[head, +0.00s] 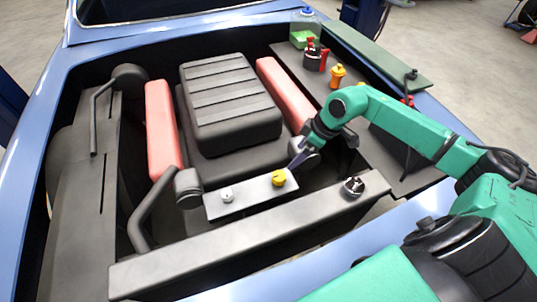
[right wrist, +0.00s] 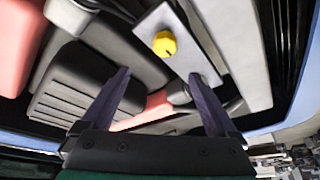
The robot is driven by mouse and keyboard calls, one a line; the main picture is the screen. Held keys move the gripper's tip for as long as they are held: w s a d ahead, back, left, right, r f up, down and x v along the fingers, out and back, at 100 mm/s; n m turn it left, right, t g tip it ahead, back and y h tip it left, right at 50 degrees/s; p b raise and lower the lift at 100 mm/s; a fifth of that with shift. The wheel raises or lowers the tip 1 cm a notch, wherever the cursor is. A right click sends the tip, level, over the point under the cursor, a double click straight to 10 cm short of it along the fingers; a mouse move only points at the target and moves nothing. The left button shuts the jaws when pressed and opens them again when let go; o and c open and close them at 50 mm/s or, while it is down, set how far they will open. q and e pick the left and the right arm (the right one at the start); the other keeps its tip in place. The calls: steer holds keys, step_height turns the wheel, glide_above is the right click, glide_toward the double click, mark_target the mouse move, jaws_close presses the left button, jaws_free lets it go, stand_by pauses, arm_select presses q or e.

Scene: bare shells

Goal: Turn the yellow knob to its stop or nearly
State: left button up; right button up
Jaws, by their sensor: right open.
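The yellow knob (head: 278,177) sits on a light grey panel (head: 252,194) in the engine bay. In the right wrist view the yellow knob (right wrist: 164,44) shows just beyond the fingertips, roughly centred between the two fingers. My right gripper (head: 293,167) is close to the knob, on its upper right side in the head view. In the right wrist view the right gripper (right wrist: 158,77) is open, with its fingers wide apart and nothing between them. I cannot tell any contact with the knob. My left gripper is not in view.
A white knob (head: 227,195) stands on the same panel. A grey front beam (head: 250,232) with a dark cap (head: 353,187) runs in front. The ribbed black engine cover (head: 230,105) and red blocks (head: 162,130) lie behind. An orange cap (head: 337,76) stands at the right.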

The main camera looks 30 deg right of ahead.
steer(key=p, duration=0.2)
glide_toward(280, 176)
steer(key=f, duration=0.2)
steer(key=x, duration=0.3)
steer(key=w+x, duration=0.1)
steer(key=x, duration=0.2)
steer(key=shift+w+a+f, duration=0.1)
steer(key=shift+a+f, duration=0.05)
steer(key=shift+a, duration=0.1)
steer(key=shift+a+f, duration=0.1)
steer(key=shift+f, duration=0.2)
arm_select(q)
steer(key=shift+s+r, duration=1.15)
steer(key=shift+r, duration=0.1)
arm_select(e)
steer(key=c, duration=1.4)
